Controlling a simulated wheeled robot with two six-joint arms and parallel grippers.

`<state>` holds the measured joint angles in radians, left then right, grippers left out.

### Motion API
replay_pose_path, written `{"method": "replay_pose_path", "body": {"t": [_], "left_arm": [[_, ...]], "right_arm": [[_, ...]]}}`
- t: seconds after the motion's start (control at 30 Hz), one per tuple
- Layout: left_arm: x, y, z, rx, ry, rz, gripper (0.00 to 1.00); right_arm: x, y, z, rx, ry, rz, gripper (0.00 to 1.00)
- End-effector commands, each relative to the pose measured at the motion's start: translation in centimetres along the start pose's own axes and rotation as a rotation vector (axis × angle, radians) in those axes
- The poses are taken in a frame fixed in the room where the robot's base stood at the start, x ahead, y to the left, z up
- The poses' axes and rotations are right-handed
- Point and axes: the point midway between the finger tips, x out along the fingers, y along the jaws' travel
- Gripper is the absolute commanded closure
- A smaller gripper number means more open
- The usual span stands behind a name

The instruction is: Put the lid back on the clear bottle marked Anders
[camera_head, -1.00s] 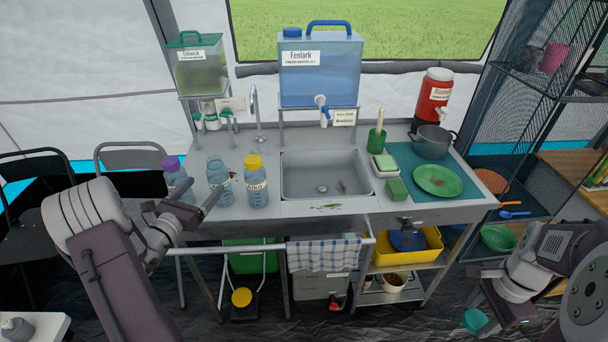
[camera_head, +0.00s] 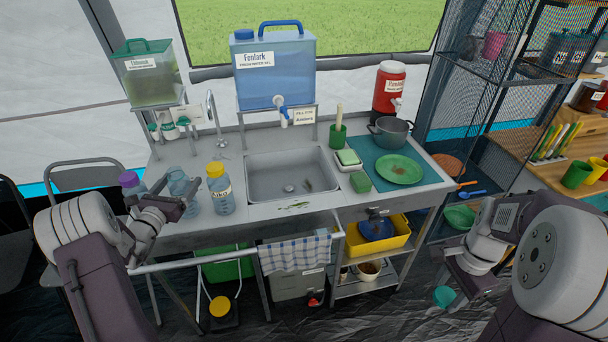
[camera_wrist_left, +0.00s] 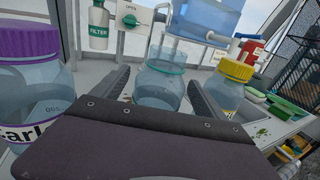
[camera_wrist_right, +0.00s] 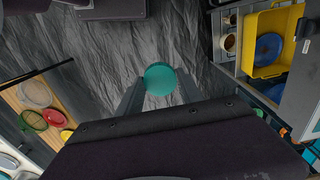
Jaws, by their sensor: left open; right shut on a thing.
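The open clear bottle (camera_head: 181,184) stands upright without a lid on the counter, between a purple-capped bottle (camera_head: 131,186) and a yellow-capped bottle (camera_head: 220,190) marked Aiko. No name is readable on the open bottle. My left gripper (camera_head: 174,204) is open, its fingers either side of the open bottle (camera_wrist_left: 163,84) in the left wrist view; I cannot tell if they touch it. My right gripper (camera_wrist_right: 160,88) is shut on the teal lid (camera_wrist_right: 160,78), held low over the floor, right of the counter. The lid also shows in the head view (camera_head: 444,296).
A blue Fenlark tank (camera_head: 275,75) stands behind the sink (camera_head: 290,175), with a card reading "Fill for Anders" (camera_head: 304,116) below it. A green plate (camera_head: 400,169) and a pot (camera_head: 390,132) are at the right. A wire shelf (camera_head: 490,90) stands beyond.

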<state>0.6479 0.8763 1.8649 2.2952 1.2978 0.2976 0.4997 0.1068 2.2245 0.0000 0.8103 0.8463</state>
Motion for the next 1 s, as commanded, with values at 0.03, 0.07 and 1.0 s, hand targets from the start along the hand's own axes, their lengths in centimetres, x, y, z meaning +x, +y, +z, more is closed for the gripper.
{"method": "replay_pose_path", "body": {"t": [0.03,0.07,1.0], "left_arm": [[0.0,0.0,0.0,0.0,0.0,0.0,0.17],[0.0,0.0,0.0,0.0,0.0,0.001,0.17],[0.0,0.1,1.0,0.002,-0.001,0.001,0.87]], "right_arm": [[0.0,0.0,0.0,0.0,0.0,0.0,0.93],[0.0,0.0,0.0,0.0,0.0,0.0,0.93],[-0.1,0.0,0.0,0.0,0.0,0.0,0.93]]}}
